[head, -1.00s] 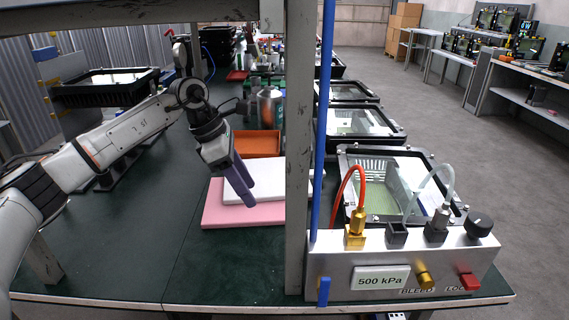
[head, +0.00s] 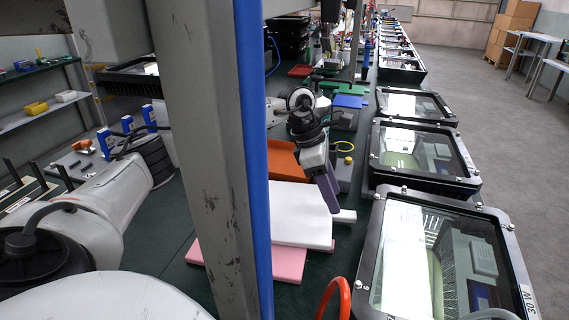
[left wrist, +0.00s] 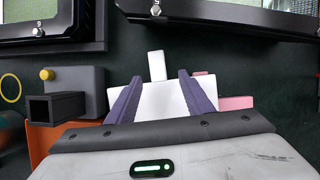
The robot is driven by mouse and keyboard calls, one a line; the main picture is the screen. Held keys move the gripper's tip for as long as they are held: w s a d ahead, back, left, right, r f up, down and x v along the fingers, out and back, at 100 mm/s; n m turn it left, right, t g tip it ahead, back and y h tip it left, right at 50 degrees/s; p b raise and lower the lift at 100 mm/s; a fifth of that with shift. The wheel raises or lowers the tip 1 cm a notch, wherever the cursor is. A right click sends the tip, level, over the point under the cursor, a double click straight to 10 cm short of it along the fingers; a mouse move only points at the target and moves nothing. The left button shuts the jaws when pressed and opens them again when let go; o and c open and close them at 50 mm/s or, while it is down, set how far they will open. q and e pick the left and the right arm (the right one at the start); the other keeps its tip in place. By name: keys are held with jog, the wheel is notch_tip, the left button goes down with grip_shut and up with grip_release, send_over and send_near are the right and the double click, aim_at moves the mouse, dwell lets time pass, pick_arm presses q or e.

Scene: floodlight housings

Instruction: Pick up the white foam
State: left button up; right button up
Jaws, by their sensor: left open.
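The white foam (head: 300,215) is a flat white slab lying partly on a pink slab (head: 288,263) on the dark green table. The post hides part of both in the head view. My left gripper (head: 328,192), with purple fingers, points down over the right part of the white foam. In the left wrist view the open fingers (left wrist: 160,80) have the white foam (left wrist: 165,98) showing between them, with nothing gripped. I cannot tell whether the fingers touch it. A small white piece (left wrist: 156,65) sticks out beyond the slab. My right gripper is not in view.
A grey post (head: 205,150) with a blue edge stands in front of the table. An orange tray (head: 285,160) lies behind the foam. Framed floodlight housings (head: 440,260) line the right side. A grey block with a yellow knob (left wrist: 75,80) is near the gripper.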

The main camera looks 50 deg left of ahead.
aim_at(342, 213)
pick_arm(q)
jog(key=x, duration=0.5)
jog(key=shift+w, duration=0.3)
jog(key=c, duration=1.1)
